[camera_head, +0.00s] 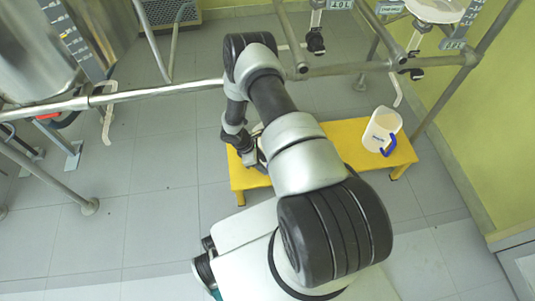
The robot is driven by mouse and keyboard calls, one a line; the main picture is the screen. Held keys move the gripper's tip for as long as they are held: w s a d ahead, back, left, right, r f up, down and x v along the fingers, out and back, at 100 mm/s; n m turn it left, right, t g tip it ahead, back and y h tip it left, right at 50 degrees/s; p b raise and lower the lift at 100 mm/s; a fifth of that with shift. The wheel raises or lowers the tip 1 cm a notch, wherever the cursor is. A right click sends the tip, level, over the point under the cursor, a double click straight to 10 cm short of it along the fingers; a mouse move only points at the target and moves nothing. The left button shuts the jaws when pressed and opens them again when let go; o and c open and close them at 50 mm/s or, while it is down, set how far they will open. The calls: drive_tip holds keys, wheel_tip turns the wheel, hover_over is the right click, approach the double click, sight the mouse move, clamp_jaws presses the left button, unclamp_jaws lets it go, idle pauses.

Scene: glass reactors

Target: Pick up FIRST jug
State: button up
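A white jug (380,126) with a blue handle stands on the right part of a low yellow bench (345,137). My arm reaches over the bench and hides part of its middle and left. My gripper (252,160) is low at the bench's left end, well to the left of the white jug. It is mostly hidden by my own arm, and its fingers are too small and covered to tell open from shut. A small pale patch shows beside the gripper, and I cannot tell what it is. No second jug can be made out clearly.
A grey metal pipe frame (160,89) crosses above and behind the bench, with valves (316,42) hanging from it. A large steel vessel (35,50) stands at the left. A green wall (480,120) closes the right side. The tiled floor (150,190) left of the bench is clear.

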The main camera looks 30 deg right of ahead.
drive_tip(key=b+x, duration=0.1)
drive_tip(key=x, duration=0.4)
drive_tip(key=shift+b, duration=0.35)
drive_tip(key=shift+w, duration=0.1)
drive_tip(key=shift+c, duration=0.2)
clamp_jaws()
idle(0.7)
